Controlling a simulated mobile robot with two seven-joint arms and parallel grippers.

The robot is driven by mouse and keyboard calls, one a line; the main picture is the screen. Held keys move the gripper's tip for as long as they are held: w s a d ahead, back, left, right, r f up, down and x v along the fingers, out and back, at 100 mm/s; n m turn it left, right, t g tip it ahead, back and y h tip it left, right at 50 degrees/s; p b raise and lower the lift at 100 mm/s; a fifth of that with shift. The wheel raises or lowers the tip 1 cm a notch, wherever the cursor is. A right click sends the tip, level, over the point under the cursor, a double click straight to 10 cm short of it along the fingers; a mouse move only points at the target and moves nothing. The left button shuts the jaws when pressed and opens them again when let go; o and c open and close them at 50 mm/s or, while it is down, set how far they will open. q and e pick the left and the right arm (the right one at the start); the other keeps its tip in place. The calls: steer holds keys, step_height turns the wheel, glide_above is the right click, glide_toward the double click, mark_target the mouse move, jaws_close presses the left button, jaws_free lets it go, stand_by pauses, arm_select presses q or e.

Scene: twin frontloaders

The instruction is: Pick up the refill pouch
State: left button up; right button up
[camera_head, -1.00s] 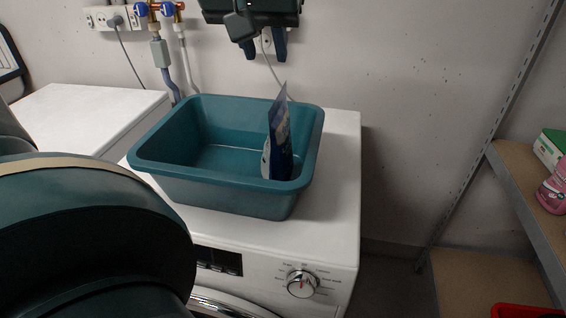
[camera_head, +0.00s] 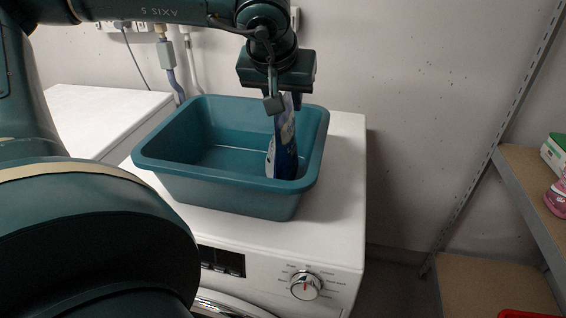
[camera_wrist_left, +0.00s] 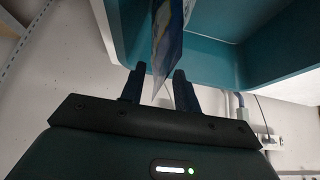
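The refill pouch (camera_head: 286,152), blue and white, stands upright inside a teal tub (camera_head: 228,190), near its right wall. My left gripper (camera_head: 282,100) is directly above the tub, its fingers pointing down at the pouch's top. In the left wrist view, the narrow top of the pouch (camera_wrist_left: 168,38) reaches between the two fingers of my left gripper (camera_wrist_left: 160,78). The fingers are apart, with a gap visible beside the pouch, so the gripper is open. Part of the pouch's top is hidden behind the gripper in the head view. My right gripper is not in view.
The tub sits on a white washing machine (camera_head: 335,215) with a control knob in front. A second white machine (camera_head: 95,115) stands to the left. Pipes and sockets are on the wall behind. A shelf (camera_head: 528,185) with bottles is at the right.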

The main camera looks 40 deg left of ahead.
arm_select(q)
jaws_close()
stand_by(0.3)
stand_by(1.2)
